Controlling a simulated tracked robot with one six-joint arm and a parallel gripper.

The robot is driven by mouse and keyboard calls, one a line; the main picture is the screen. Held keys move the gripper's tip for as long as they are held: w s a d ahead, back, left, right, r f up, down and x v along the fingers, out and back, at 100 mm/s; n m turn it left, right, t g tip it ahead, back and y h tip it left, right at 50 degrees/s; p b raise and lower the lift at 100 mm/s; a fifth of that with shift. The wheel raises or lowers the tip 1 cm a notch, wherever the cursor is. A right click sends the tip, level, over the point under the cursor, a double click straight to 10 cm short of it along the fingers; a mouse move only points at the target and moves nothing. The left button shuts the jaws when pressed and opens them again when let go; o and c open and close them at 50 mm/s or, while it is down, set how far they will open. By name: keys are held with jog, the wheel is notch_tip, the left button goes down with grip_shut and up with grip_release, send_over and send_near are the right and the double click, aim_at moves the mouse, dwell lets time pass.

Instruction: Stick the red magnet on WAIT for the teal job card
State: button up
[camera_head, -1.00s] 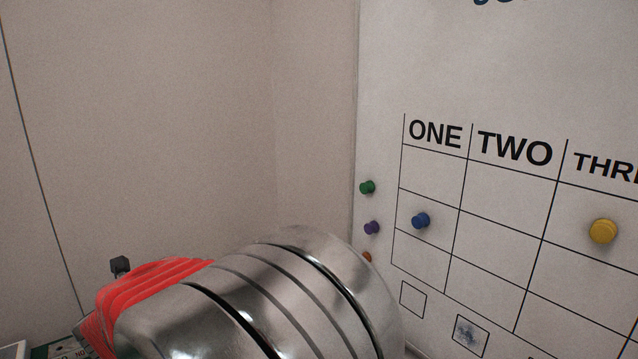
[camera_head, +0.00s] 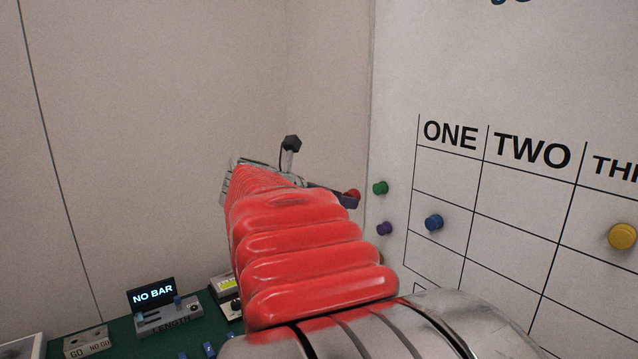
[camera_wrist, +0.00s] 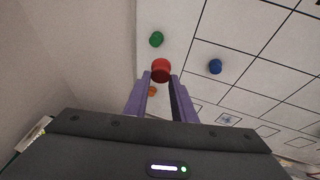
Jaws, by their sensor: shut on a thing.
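The red magnet (camera_head: 352,193) is a small round knob at the tip of my gripper (camera_head: 345,199). In the wrist view my gripper (camera_wrist: 160,78) is shut on the red magnet (camera_wrist: 161,68) with its two purple fingers. The magnet is close to the left margin of the white board (camera_head: 398,60); I cannot tell from the views whether it touches the board. The board has a grid with columns ONE, TWO and a third cut off by the frame. No WAIT label and no teal job card can be made out.
A green magnet (camera_head: 380,188) and a purple magnet (camera_head: 384,228) sit on the board's left margin, an orange one (camera_wrist: 152,91) below. A blue magnet (camera_head: 434,222) and a yellow one (camera_head: 622,236) are in the grid. A NO BAR display (camera_head: 152,295) stands lower left.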

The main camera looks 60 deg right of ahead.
aim_at(444, 183)
jog(key=s+d+r+m+g, duration=0.1)
jog(key=s+r, duration=0.4)
jog(key=s, duration=0.8)
jog(key=shift+m+g+y, duration=0.4)
jog(key=shift+m+g, duration=0.5)
jog(key=shift+g, duration=0.2)
jog(key=shift+d+r, duration=0.1)
jog(key=shift+d, duration=0.15)
jog(key=shift+s+d, duration=0.55)
jog(key=shift+d, duration=0.75)
jog(key=shift+s+d, duration=0.6)
jog(key=shift+d, duration=0.7)
jog(key=shift+s+d, duration=0.55)
jog(key=shift+d, duration=0.75)
grip_shut()
jog(key=o, duration=0.7)
grip_release()
jog(key=shift+d, duration=0.1)
jog(key=o, duration=0.4)
